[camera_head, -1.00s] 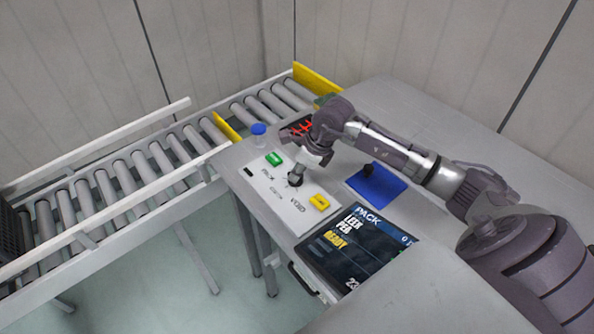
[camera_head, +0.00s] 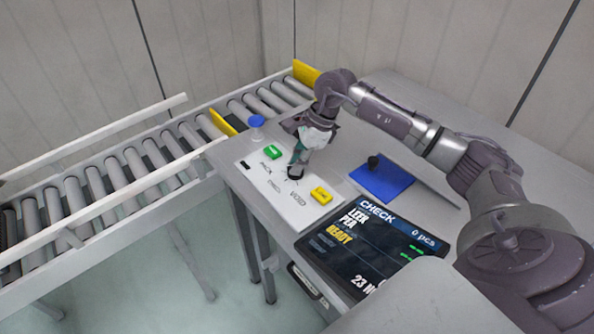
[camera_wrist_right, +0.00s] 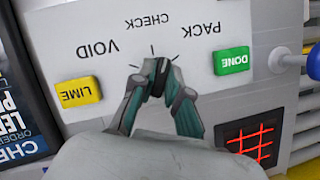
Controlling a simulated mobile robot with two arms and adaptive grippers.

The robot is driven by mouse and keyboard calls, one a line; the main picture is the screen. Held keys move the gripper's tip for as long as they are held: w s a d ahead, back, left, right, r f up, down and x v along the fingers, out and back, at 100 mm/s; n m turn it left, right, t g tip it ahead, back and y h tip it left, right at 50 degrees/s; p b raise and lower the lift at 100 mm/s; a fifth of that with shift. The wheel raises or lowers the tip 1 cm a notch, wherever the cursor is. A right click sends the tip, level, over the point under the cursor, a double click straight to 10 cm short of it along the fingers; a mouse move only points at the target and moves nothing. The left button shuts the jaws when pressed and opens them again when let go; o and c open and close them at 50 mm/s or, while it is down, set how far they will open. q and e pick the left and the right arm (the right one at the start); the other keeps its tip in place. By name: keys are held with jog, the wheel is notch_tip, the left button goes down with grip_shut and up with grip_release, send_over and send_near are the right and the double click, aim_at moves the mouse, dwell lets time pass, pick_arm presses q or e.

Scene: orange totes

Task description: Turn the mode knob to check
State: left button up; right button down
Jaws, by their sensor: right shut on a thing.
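The mode knob (camera_wrist_right: 158,77) is a dark knob on a white panel (camera_head: 262,200) printed with PACK, CHECK and VOID. In the right wrist view its upper end lies close to the short tick mark under CHECK. My right gripper (camera_wrist_right: 160,88) is shut on the knob, with one finger on each side. It also shows in the head view, over the knob (camera_head: 295,172). The screen (camera_head: 372,246) reads CHECK at its top, with READY and 0 pcs. My left gripper is not in view.
A green DONE button (camera_head: 273,152) and a yellow LIME button (camera_head: 321,195) flank the knob. A blue pad (camera_head: 388,186) with a dark object lies to the right. A blue-topped item (camera_head: 256,121) stands at the table's left edge, beside a roller conveyor (camera_head: 120,178).

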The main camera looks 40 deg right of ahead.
jog(key=n+g+b, duration=0.1)
jog(key=n+b, duration=0.1)
jog(key=n, duration=0.1)
jog(key=shift+w, duration=0.15)
jog(key=shift+n+g+b, duration=0.5)
jog(key=shift+n, duration=0.5)
jog(key=shift+r, duration=0.1)
jog(key=c, duration=1.2)
grip_release()
jog(key=shift+o, duration=0.2)
jog(key=shift+d, duration=0.1)
jog(key=v, duration=1.2)
jog(key=shift+d, duration=0.1)
